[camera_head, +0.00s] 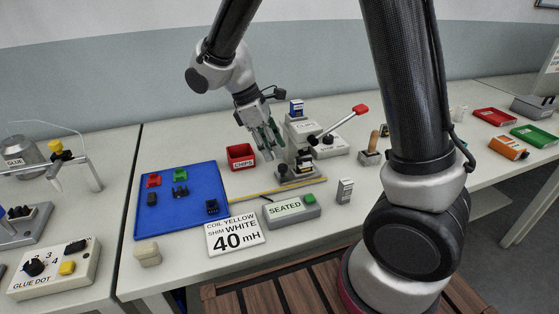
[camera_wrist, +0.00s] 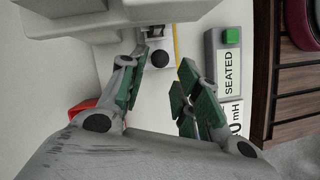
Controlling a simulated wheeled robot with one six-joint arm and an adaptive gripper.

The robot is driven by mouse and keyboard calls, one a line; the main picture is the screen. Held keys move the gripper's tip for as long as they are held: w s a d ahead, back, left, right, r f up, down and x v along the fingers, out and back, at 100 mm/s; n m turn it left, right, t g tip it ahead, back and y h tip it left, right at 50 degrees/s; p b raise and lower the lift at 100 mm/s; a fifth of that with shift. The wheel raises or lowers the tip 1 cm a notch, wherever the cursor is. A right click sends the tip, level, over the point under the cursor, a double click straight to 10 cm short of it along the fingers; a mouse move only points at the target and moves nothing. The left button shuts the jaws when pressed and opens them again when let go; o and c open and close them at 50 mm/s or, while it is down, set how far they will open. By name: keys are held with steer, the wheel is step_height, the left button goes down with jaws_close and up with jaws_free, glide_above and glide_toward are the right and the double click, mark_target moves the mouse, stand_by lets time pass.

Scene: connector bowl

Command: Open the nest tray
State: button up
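The nest tray appears to be the small dark-and-grey slide (camera_head: 300,178) at the foot of the press (camera_head: 299,132), low on its front side. A round black knob (camera_head: 283,169) stands on its near left part. In the wrist view the black knob (camera_wrist: 160,58) shows just beyond and between my fingertips, on a pale part. Whether the tray is in or out I cannot tell. My gripper (camera_head: 268,138) hangs above and to the left of the knob, apart from it. In the wrist view my gripper (camera_wrist: 165,72) has its green-padded fingers spread, with nothing between them.
The press lever ends in a red handle (camera_head: 361,110) at upper right. A red bin (camera_head: 240,158) stands left of my gripper. A SEATED box (camera_head: 290,208) and a "40 mH" sign (camera_head: 235,236) stand in front.

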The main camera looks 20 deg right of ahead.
mark_target(282, 165)
steer(key=x, duration=0.5)
steer(key=shift+d+f, duration=0.2)
steer(key=shift+f, duration=0.15)
